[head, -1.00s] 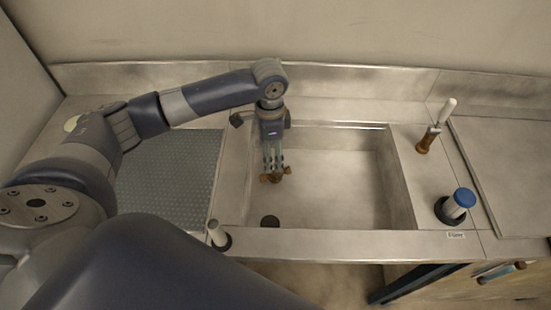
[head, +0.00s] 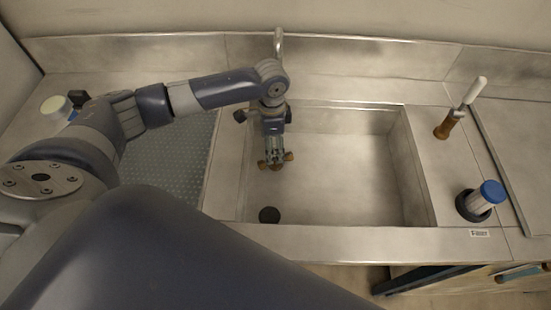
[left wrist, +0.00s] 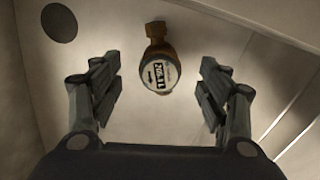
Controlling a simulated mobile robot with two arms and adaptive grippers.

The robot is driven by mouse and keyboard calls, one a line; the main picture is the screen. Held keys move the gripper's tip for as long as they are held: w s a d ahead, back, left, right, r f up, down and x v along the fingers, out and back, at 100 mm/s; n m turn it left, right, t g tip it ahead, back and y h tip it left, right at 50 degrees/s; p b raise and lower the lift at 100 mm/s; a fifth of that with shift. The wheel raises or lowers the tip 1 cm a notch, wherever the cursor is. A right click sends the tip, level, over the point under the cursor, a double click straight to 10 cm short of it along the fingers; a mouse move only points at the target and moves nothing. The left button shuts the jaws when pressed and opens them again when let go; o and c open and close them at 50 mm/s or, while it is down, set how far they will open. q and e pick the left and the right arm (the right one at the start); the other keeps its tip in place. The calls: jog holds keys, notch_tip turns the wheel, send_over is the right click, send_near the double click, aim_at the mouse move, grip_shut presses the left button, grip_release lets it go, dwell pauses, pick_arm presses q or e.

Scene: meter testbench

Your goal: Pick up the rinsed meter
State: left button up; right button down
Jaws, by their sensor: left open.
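The meter (left wrist: 158,68) lies in the sink basin, a brass body with a round white dial facing up, marked with dark digits and an arrow. In the left wrist view it sits between and beyond the fingertips of my left gripper (left wrist: 160,85), with a clear gap on both sides. In the head view my left gripper (head: 273,150) points down into the sink and hides most of the meter; its brass ends (head: 288,156) show beside the fingertips. The gripper is open and not touching the meter in the wrist view. My right gripper is not in view.
The sink (head: 350,190) has raised walls and a round drain (head: 269,215) near the meter. A faucet (head: 279,40) stands behind my arm.

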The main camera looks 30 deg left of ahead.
aim_at(288, 156)
pick_arm(q)
jog(key=f, duration=0.3)
jog(key=f+p, duration=0.1)
jog(key=f, duration=0.1)
jog(key=shift+w+d, duration=0.35)
jog(key=shift+d, duration=0.05)
jog(key=shift+f, duration=0.4)
jog(key=c, duration=1.5)
